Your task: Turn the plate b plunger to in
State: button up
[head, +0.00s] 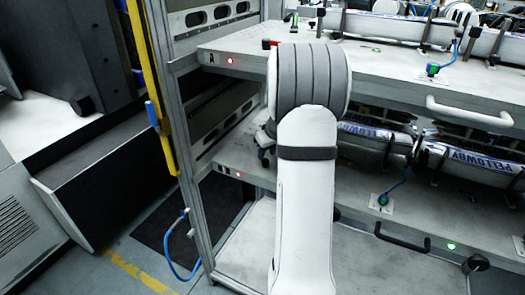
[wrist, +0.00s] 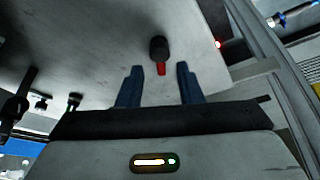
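A small black plunger with a red part (wrist: 158,52) shows in the wrist view on a pale grey plate (wrist: 105,40). My gripper (wrist: 159,80) is open, with its two blue fingers apart and nothing between them. The plunger appears just beyond the fingertips, roughly midway between them; I cannot tell the exact gap. A red light (wrist: 218,44) glows near the plate's edge. In the head view, my arm hides most of my gripper and this plunger; a dark piece of the wrist shows left of the arm above the lower plate (head: 255,170).
The upper plate (head: 235,50) carries a red-and-black knob (head: 268,44) and overhangs the lower one. A metal frame post (head: 178,110) stands left. Long printed rolls (head: 475,168), a black handle (head: 402,238), a white handle (head: 470,113) and a green light (head: 451,245) are right.

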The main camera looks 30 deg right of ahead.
jog(key=w+f, duration=0.2)
jog(key=w, duration=0.1)
jog(key=shift+w+f, duration=0.15)
jog(key=shift+f, duration=0.25)
